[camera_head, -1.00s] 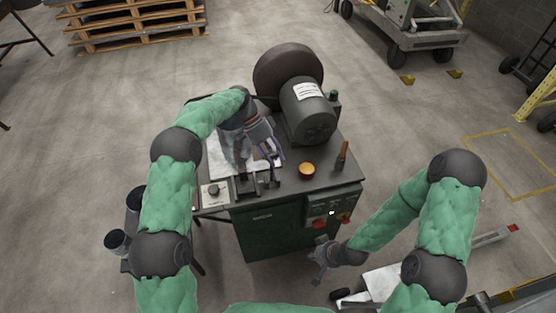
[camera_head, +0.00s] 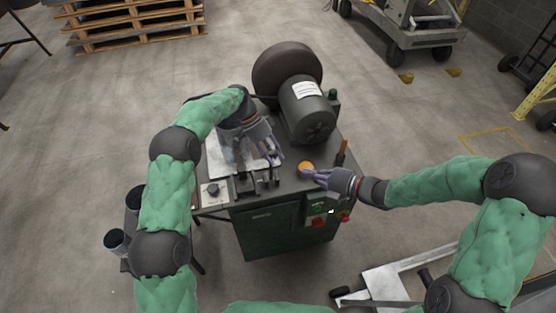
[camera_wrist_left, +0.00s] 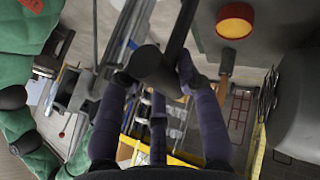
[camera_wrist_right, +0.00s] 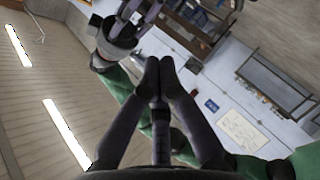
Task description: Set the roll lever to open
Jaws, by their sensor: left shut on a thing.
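The roll lever shows in the left wrist view as a dark bar with a thick round grip (camera_wrist_left: 152,68). My left gripper (camera_wrist_left: 160,80) is shut around that grip, with one finger on each side. In the head view my left gripper (camera_head: 274,157) is over the top of the green machine, and it largely hides the lever. My right gripper (camera_head: 308,176) is at the machine's right front, close to the orange button (camera_head: 306,166). I cannot tell whether it touches the button. In the right wrist view its fingertips (camera_wrist_right: 159,64) are together with nothing visible between them.
The green machine (camera_head: 262,232) carries a motor (camera_head: 308,112) at the back. An upright wooden handle (camera_head: 341,153) stands at its right edge, near my right gripper. A red switch (camera_head: 318,222) is on the front. A pallet stack (camera_head: 135,25) and a cart (camera_head: 405,30) are farther away.

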